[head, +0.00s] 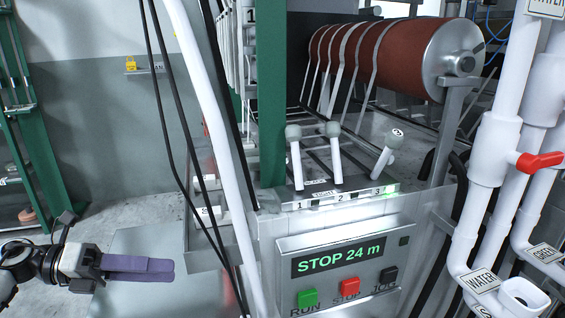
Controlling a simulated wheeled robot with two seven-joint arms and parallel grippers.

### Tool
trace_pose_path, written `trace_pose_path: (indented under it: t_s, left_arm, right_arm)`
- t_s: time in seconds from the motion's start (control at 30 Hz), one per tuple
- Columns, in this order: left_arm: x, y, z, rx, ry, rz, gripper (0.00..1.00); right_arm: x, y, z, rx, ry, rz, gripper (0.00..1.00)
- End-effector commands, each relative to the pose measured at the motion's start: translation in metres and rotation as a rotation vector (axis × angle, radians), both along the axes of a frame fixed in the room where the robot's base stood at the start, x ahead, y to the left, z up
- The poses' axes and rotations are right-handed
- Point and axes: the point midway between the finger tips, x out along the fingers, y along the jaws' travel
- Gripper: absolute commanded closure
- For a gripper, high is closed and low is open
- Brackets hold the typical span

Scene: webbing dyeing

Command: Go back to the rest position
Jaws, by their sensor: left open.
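My left gripper (168,269) comes in from the left edge at the lower left, with its purple fingers pointing right. It is open, with nothing seen between the fingers, and it is apart from the machine. My right gripper is not in this view. The control panel (345,243) stands in the lower middle, its display (338,257) reading "STOP 24 m". Below it are a green RUN button (307,298), a red STOP button (347,287) and a black JOG button (389,275). Three white levers, numbered 1 to 3, stand above; lever 3 (384,160) leans right.
A red-brown roller (392,55) with several straps is at the upper right. White pipes (490,165) with a red valve handle (540,161) stand at the right. A white pipe (208,105) and black cables run between my left gripper and the panel. Floor behind the gripper is open.

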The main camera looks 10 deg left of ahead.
Motion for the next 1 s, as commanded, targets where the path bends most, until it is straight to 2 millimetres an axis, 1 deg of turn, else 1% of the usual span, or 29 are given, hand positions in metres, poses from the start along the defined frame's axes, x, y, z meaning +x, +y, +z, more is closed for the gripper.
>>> trace_pose_path:
  t_s: [0.03,0.07,0.1,0.13,0.17,0.2,0.23,0.27,0.3,0.33,0.37,0.4,0.43,0.5,0.57,0.6,0.67,0.7,0.77,0.8,0.83,0.87,0.9,0.97,1.0]
  left_arm:
    - [0.021,0.005,0.019,-0.084,-0.013,0.097,0.51]
    - [0.035,0.011,0.032,-0.141,-0.019,0.162,0.51]
    - [0.052,0.021,0.048,-0.221,-0.021,0.252,0.51]
    - [0.065,0.031,0.060,-0.283,-0.022,0.318,0.51]
    - [0.077,0.041,0.070,-0.344,-0.018,0.386,0.51]
    - [0.091,0.058,0.083,-0.428,-0.008,0.476,0.51]
    - [0.101,0.072,0.091,-0.491,0.003,0.544,0.51]
    - [0.110,0.087,0.098,-0.555,0.016,0.611,0.51]
    - [0.121,0.108,0.105,-0.640,0.038,0.702,0.51]
    - [0.128,0.125,0.108,-0.701,0.056,0.770,0.51]
    - [0.134,0.142,0.109,-0.763,0.078,0.836,0.51]
    - [0.141,0.164,0.108,-0.842,0.110,0.924,0.51]
    - [0.144,0.181,0.106,-0.900,0.136,0.986,0.51]
    - [0.149,0.215,0.096,-1.020,0.201,1.125,0.51]
    - [0.149,0.240,0.083,-1.110,0.260,1.233,0.51]
    - [0.148,0.255,0.074,-1.165,0.299,1.302,0.51]
    - [0.144,0.275,0.057,-1.239,0.360,1.399,0.51]
    - [0.141,0.286,0.045,-1.285,0.403,1.463,0.51]
    - [0.134,0.300,0.026,-1.348,0.469,1.556,0.51]
    - [0.130,0.303,0.010,-1.378,0.516,1.608,0.51]
    - [0.128,0.289,-0.009,-1.362,0.549,1.600,0.51]
    - [0.127,0.279,-0.022,-1.352,0.575,1.599,0.51]
    - [0.123,0.266,-0.040,-1.343,0.610,1.599,0.51]
    - [0.117,0.247,-0.066,-1.331,0.666,1.600,0.51]
    - [0.112,0.232,-0.085,-1.324,0.706,1.600,0.51]
  right_arm:
    - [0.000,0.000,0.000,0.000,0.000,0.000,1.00]
    - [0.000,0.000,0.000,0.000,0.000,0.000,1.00]
    - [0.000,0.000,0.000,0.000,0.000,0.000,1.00]
    - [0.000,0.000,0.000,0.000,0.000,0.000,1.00]
    - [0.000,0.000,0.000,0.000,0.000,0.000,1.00]
    - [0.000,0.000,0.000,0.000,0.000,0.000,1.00]
    - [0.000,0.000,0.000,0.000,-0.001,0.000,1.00]
    - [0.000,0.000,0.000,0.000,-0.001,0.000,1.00]
    - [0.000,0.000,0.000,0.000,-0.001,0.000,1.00]
    - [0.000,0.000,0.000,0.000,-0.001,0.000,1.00]
    - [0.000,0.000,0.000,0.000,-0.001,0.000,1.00]
    - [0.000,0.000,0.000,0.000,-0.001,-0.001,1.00]
    - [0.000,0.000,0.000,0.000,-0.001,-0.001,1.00]
    - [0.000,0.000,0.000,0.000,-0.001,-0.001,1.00]
    - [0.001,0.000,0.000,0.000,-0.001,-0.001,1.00]
    - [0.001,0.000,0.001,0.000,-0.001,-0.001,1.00]
    - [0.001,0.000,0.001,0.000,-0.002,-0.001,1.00]
    - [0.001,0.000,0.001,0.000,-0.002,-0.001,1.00]
    - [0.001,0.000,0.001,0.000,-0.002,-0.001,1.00]
    - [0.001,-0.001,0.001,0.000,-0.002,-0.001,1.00]
    - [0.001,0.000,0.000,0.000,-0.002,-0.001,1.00]
    - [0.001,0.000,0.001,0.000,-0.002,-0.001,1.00]
    - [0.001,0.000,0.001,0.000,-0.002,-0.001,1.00]
    - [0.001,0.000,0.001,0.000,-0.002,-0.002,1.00]
    - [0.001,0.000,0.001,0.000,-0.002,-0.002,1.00]
